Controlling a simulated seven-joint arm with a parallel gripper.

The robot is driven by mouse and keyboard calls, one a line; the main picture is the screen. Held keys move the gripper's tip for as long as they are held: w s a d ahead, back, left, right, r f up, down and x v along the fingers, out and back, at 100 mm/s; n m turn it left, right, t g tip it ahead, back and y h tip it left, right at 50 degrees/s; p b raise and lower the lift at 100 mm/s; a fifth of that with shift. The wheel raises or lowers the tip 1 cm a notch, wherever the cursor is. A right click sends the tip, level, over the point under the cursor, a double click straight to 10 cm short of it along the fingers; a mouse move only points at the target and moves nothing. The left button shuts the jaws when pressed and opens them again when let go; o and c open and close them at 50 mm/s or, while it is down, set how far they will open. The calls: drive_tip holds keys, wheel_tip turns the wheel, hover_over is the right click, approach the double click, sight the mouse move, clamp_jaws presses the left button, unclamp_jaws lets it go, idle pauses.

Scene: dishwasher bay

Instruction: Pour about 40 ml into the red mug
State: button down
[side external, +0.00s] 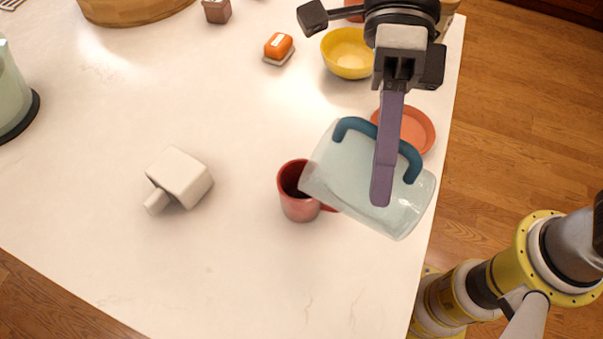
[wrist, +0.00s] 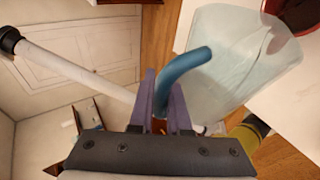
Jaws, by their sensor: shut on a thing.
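The red mug (side external: 298,207) stands upright on the white counter, its handle toward the right. Its inside looks dark; I cannot tell how much liquid is in it. My gripper (side external: 383,195), with purple fingers, is shut on the teal handle (side external: 352,124) of a clear pitcher (side external: 345,178). The pitcher is held tilted, its left end right at the mug's upper right side and partly covering it. I cannot make out a stream or the liquid level. In the wrist view the handle (wrist: 182,66) runs to the fingers, and the pitcher (wrist: 225,65) leans toward a red rim (wrist: 303,22).
A white blocky object (side external: 180,177) lies left of the mug. A coral plate (side external: 417,130) is behind the pitcher, near the counter's right edge. A yellow bowl (side external: 347,54) and an orange-topped dish (side external: 278,48) stand farther back. The counter (side external: 250,275) in front is clear.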

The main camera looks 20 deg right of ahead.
sight(422, 214)
drive_tip(key=shift+s+d+f+n+t+y, duration=0.25)
drive_tip(key=shift+s+d+f+n+t, duration=0.15)
drive_tip(key=shift+f, duration=0.2)
drive_tip(key=shift+s+d+f+n+t+y, duration=0.2)
drive_tip(key=shift+s+d+f+t+y, duration=0.1)
drive_tip(key=shift+s+f+t, duration=0.25)
drive_tip(key=shift+s+d+f+n+t+y, duration=0.15)
drive_tip(key=shift+f, duration=0.25)
drive_tip(key=shift+s+d+f+n+t+y, duration=0.1)
drive_tip(key=shift+f+n, duration=0.05)
drive_tip(key=shift+f, duration=0.2)
drive_tip(key=n+t+y, duration=0.1)
drive_tip(key=s+d+f+n+t+y, duration=0.1)
drive_tip(key=shift+s+d+f+t, duration=0.1)
drive_tip(key=shift+s+f+t, duration=0.1)
drive_tip(key=shift+s+t, duration=0.15)
drive_tip(key=shift+s+d+f+n+t+y, duration=0.35)
drive_tip(key=shift+s+f+n+t+y, duration=0.25)
drive_tip(key=shift+f, duration=1.1)
drive_tip(key=shift+s+d+f+n+t+y, duration=0.4)
drive_tip(key=shift+f+n+t+y, duration=0.4)
drive_tip(key=shift+f, duration=0.85)
drive_tip(key=shift+s+d+f+n+t+y, duration=0.3)
drive_tip(key=shift+s+f+n+t+y, duration=0.35)
drive_tip(key=shift+f, duration=1.05)
drive_tip(key=shift+w, duration=0.2)
